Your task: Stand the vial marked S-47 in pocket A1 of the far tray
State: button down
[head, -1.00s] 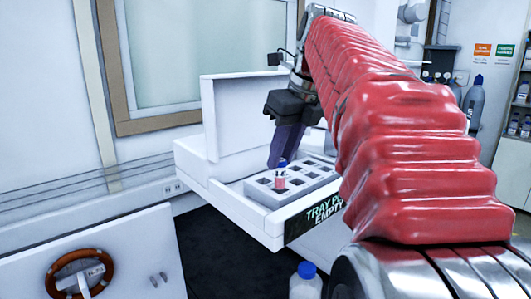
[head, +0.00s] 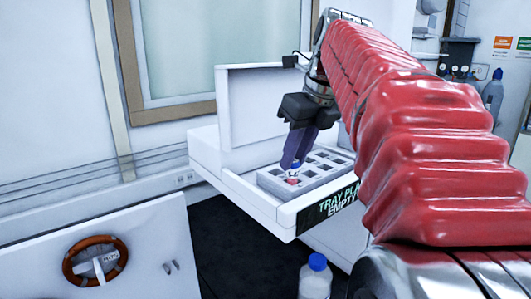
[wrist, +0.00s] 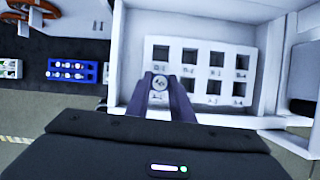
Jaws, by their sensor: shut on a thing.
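The vial (head: 293,180) has a blue cap and a pinkish-red body; its marking is not readable. My gripper (head: 291,164) is shut on its upper part, fingers pointing down. The vial is sunk in a pocket of the pale grey tray (head: 318,184), with only a little red showing above the tray top. In the wrist view the round cap (wrist: 159,82) sits between my fingertips (wrist: 160,88), over the near-left pocket. The other visible pockets look empty. Pocket labels are too blurred to read surely.
The tray lies in a white open drawer-like housing with an upright back panel (head: 262,108) and a sign (head: 330,208) reading "EMPTY" in part. A blue-capped white bottle (head: 316,280) stands below.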

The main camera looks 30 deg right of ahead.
jog(key=shift+f, duration=0.65)
dwell(0.3)
jog(key=c, duration=1.1)
grip_release()
jog(key=shift+r, duration=0.15)
jog(key=shift+r, duration=3.35)
jog(key=shift+s, duration=0.1)
